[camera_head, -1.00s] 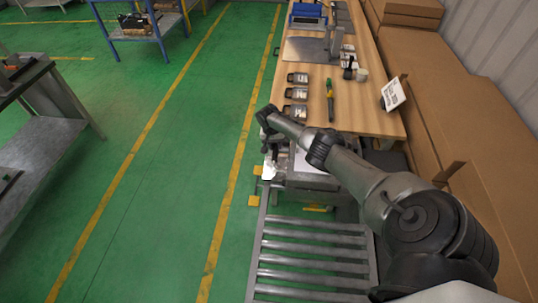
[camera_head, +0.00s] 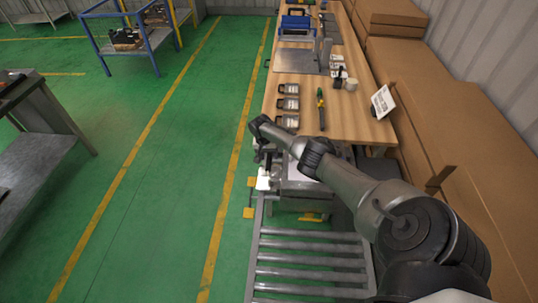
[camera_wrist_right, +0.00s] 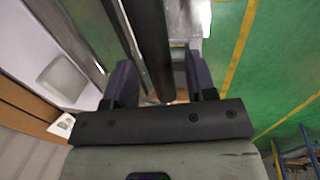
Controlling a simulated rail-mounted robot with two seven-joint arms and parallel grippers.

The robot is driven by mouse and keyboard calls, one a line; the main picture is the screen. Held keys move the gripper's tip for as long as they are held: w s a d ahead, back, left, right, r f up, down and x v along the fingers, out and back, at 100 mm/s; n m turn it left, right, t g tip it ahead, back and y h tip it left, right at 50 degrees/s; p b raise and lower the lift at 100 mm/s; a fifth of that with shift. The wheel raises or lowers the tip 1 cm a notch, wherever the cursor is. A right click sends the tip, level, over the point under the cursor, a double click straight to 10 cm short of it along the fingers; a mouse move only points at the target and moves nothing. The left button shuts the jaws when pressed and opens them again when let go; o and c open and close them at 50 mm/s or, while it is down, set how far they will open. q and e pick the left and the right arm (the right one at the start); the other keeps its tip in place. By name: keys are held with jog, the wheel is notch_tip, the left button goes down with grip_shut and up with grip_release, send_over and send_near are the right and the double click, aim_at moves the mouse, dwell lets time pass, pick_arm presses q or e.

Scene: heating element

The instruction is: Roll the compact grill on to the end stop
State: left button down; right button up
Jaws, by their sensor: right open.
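The compact grill appears to be the grey, light-topped unit (camera_head: 306,182) at the far end of the roller conveyor (camera_head: 311,262), partly hidden under my right forearm. My right gripper (camera_head: 264,170) points down at its left side. In the right wrist view my right gripper (camera_wrist_right: 162,82) is open, with a dark bar (camera_wrist_right: 150,40) between its fingers. The bar seems to be the grill's handle, and I cannot tell whether the fingers touch it. I cannot make out the end stop for certain. My left gripper is out of view.
A wooden bench (camera_head: 352,115) stands beyond the conveyor, with several dark-and-silver parts and a green-handled tool (camera_head: 321,108) on it. Cardboard boxes (camera_head: 440,110) line the right side.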

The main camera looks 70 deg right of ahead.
notch_tip(320, 180, up, 14)
jog(key=w+p, duration=0.2)
jog(key=shift+w+a+f+p, duration=0.2)
jog(key=shift+w+a+p, duration=0.1)
jog(key=shift+a+p, duration=0.1)
dwell(0.5)
